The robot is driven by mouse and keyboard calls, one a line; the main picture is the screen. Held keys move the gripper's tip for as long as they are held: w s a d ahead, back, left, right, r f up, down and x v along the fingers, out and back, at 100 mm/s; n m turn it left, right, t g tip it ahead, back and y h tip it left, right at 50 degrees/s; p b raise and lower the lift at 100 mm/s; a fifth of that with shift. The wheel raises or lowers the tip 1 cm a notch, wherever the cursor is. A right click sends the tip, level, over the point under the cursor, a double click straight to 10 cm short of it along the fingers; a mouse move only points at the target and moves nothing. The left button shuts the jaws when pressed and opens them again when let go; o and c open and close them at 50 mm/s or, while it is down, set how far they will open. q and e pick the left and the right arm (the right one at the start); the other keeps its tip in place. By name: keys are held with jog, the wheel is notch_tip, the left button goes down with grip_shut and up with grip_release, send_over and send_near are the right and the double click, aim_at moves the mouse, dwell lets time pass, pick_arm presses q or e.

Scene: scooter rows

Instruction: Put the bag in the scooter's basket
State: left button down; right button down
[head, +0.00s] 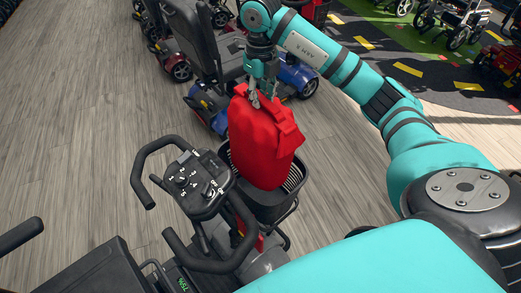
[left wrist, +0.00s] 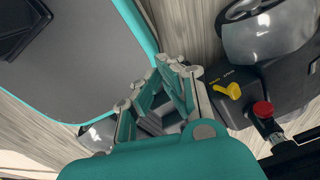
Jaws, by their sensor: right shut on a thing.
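The red bag (head: 262,142) hangs upright from my right gripper (head: 257,97), which is shut on its top. The scooter's black basket (head: 290,190) is just below, in front of the handlebars. The bag's lower part overlaps the basket's opening and looks to be inside its rim. Whether it touches the basket floor is hidden. My left gripper (left wrist: 178,68) shows in the left wrist view with no thing seen between its fingers.
The scooter's control panel and handlebars (head: 196,183) stand just left of the basket. A blue scooter with a grey seat (head: 205,45) is close behind the bag. Wooden floor (head: 75,110) is clear at the left. More mobility vehicles stand at the back right.

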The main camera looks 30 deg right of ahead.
notch_tip(320, 180, down, 20)
jog(key=b, duration=0.1)
jog(key=shift+w+r+b, duration=0.15)
jog(key=shift+w+b, duration=0.05)
jog(key=shift+b, duration=0.2)
jog(key=c, duration=1.2)
grip_release()
notch_tip(320, 180, up, 12)
jog(key=shift+s+a+r+b, duration=0.1)
jog(key=shift+s+a+b, duration=0.05)
jog(key=shift+b, duration=0.9)
